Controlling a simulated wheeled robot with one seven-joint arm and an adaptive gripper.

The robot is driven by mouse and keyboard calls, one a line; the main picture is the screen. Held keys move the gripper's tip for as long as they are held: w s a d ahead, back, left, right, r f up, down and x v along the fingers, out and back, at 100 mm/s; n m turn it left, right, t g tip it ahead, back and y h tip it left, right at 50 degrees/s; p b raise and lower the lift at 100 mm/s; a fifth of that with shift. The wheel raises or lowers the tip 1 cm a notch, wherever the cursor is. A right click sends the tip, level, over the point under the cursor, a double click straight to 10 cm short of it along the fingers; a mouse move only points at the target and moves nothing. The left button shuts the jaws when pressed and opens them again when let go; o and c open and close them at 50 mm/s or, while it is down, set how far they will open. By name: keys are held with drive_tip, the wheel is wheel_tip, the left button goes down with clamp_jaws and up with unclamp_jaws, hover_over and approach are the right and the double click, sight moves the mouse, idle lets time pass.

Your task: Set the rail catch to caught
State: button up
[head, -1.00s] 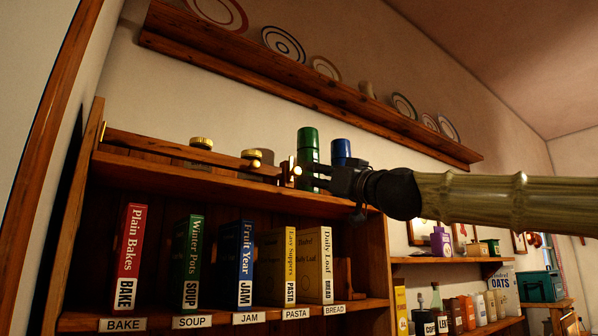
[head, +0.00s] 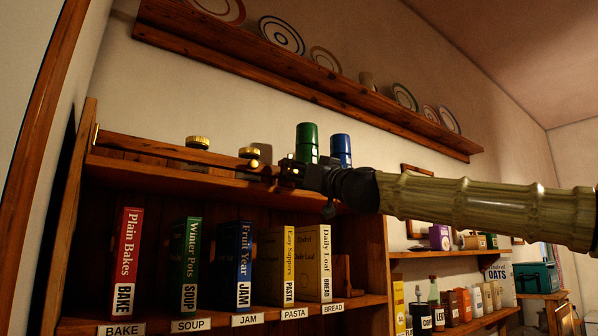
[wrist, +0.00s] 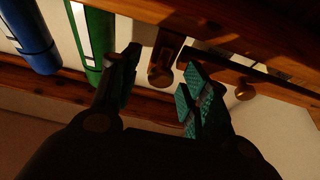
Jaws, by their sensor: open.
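The wooden rail (head: 160,150) runs along the front of the top shelf, with a brass knob (head: 249,153) near its right end. The knob also shows in the wrist view (wrist: 245,91). My gripper (head: 283,170) is open at the rail's right end and covers the catch area in the head view. In the wrist view my gripper's (wrist: 158,70) teal-padded fingers stand either side of a short wooden piece with a round brass end (wrist: 162,76), which looks like the rail catch. I see no clear grip on it. Whether it is caught I cannot tell.
A green canister (head: 307,142) and a blue canister (head: 341,148) stand on the top shelf close behind my gripper. A plate shelf (head: 300,82) hangs above.

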clamp_jaws()
drive_tip(key=shift+f+n+b, duration=0.1)
drive_tip(key=shift+n+b, duration=0.25)
drive_tip(key=shift+n, duration=0.05)
drive_tip(key=n+y+b, duration=0.1)
drive_tip(key=n, duration=0.1)
drive_tip(key=n+g+b, duration=0.1)
drive_tip(key=shift+f+n+g+y+b, duration=0.1)
drive_tip(key=shift+n+g+y+b, duration=0.2)
drive_tip(key=shift+n+y+b, duration=0.1)
drive_tip(key=n, duration=0.2)
drive_tip(key=n+g+y+b, duration=0.1)
drive_tip(key=shift+w+d+n+g, duration=0.15)
drive_tip(key=shift+n+g, duration=0.15)
drive_tip(key=shift+n, duration=0.1)
drive_tip(key=shift+d+r+n+g+h+p, duration=0.15)
drive_tip(key=shift+n+g+p, duration=1)
drive_tip(key=shift+n, duration=1.2)
drive_tip(key=shift+a+r+n+g+h+p, duration=0.2)
drive_tip(key=shift+n+g+p, duration=0.45)
drive_tip(key=shift+n+p, duration=1.35)
drive_tip(key=shift+d+r+n+g+h+p, duration=0.2)
drive_tip(key=shift+n+g+p, duration=0.8)
drive_tip(key=shift+n, duration=1.65)
